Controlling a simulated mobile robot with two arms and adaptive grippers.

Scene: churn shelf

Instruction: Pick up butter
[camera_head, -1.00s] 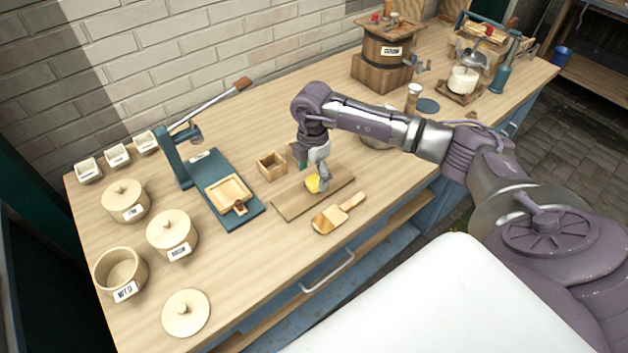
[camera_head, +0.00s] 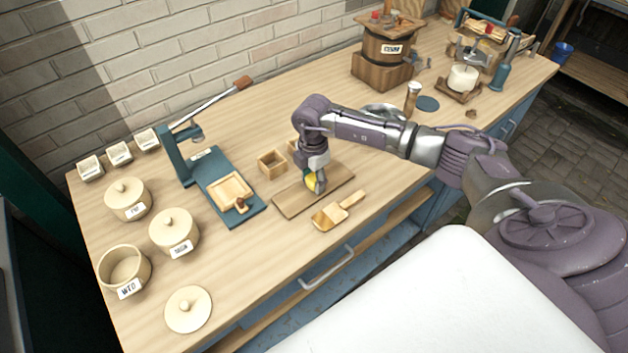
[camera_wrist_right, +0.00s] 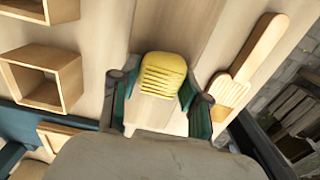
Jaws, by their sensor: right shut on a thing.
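The butter (camera_head: 311,181) is a small yellow block with ridges on one face, over the wooden board (camera_head: 288,204) in the head view. My right gripper (camera_head: 314,186) points down at the board and is shut on the butter. In the right wrist view the butter (camera_wrist_right: 163,76) sits between the two teal and grey fingers (camera_wrist_right: 158,100). I cannot tell whether the butter still touches the board. My left gripper is not in view.
A blue press (camera_head: 222,190) and lidded pots (camera_head: 173,231) stand to the left, and a churn (camera_head: 384,50) at the back.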

